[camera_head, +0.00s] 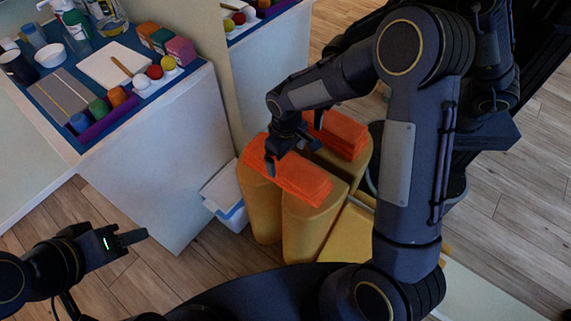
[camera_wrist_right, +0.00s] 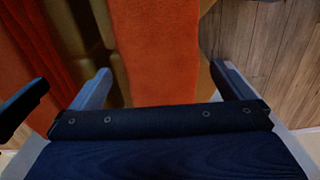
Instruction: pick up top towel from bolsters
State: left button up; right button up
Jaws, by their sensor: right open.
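Two stacks of folded orange towels lie on the yellow bolsters (camera_head: 308,232). The front towel stack (camera_head: 300,182) is nearer in the head view, and the rear towel stack (camera_head: 343,130) is behind it. My right gripper (camera_head: 292,156) is open over the front stack, partly hiding its far end. In the right wrist view, the towel (camera_wrist_right: 155,50) shows between the spread fingers, with nothing gripped. The other stack (camera_wrist_right: 35,45) shows at the left there. My left gripper (camera_head: 128,238) is low at the left, away from the towels; its finger gap is not visible.
Wooden floor (camera_head: 520,200) is clear at the right.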

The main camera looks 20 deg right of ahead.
aim_at(285, 161)
notch_tip(285, 161, down, 3)
jog(key=shift+w+f, duration=0.15)
jog(key=shift+f, duration=0.05)
jog(key=shift+a, duration=0.1)
jog(key=c, duration=0.9)
jog(key=shift+r, duration=0.1)
jog(key=shift+c, duration=0.2)
